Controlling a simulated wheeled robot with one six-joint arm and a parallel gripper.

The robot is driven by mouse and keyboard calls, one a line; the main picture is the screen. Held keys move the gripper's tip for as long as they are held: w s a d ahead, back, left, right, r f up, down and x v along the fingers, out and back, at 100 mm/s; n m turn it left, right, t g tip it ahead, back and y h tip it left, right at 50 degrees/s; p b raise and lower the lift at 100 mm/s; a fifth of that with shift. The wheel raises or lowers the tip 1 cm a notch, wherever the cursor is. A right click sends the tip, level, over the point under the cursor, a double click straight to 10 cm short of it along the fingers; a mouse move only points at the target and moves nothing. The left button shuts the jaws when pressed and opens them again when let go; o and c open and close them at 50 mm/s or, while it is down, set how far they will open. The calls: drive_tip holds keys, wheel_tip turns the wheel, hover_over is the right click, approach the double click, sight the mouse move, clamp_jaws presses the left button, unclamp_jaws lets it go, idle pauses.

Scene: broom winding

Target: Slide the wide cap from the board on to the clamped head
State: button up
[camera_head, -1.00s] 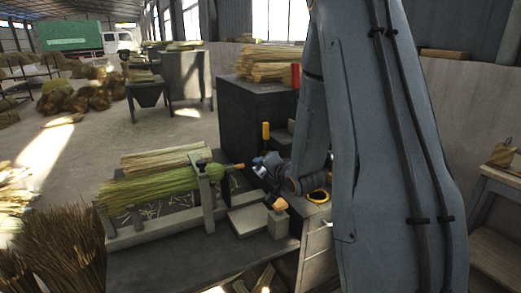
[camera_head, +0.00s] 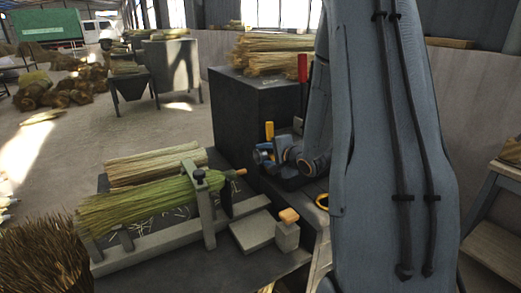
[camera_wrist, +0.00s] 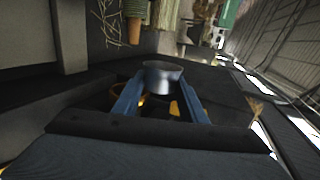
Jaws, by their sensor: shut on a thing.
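The clamped head (camera_head: 150,203) is a green bundle of bristles lying on its side in a grey clamp (camera_head: 206,215) on the bench. Its brown stub (camera_head: 239,172) sticks out to the right, and shows in the wrist view (camera_wrist: 135,31) too. My gripper (camera_head: 263,154) is to the right of the stub and a little higher in the picture, apart from it. In the wrist view its two blue fingers (camera_wrist: 160,92) are shut on a silvery, round cap (camera_wrist: 163,76). I cannot tell the board for certain.
A pale straw bundle (camera_head: 155,167) lies behind the head. A grey plate (camera_head: 252,231) and a small block with an orange top (camera_head: 288,232) sit in front of my gripper. A dark cabinet (camera_head: 250,110) stands behind it, with a yellow handle (camera_head: 269,131) close by.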

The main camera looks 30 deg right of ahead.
sight(239, 174)
drive_tip(key=shift+w+a+f, duration=0.1)
drive_tip(key=shift+w+f, duration=0.05)
drive_tip(key=shift+w, duration=0.1)
drive_tip(key=shift+w+f+b, duration=2.8)
drive_tip(key=shift+f+b, duration=1.55)
drive_tip(key=shift+b, duration=1.5)
drive_tip(key=shift+s+a+p, duration=0.15)
drive_tip(key=shift+a+p, duration=0.4)
drive_tip(key=shift+a, duration=3.45)
drive_tip(key=o, duration=1)
drive_tip(key=shift+a, duration=0.1)
drive_tip(key=shift+c, duration=0.2)
drive_tip(key=shift+o, duration=0.7)
drive_tip(key=shift+r, duration=0.1)
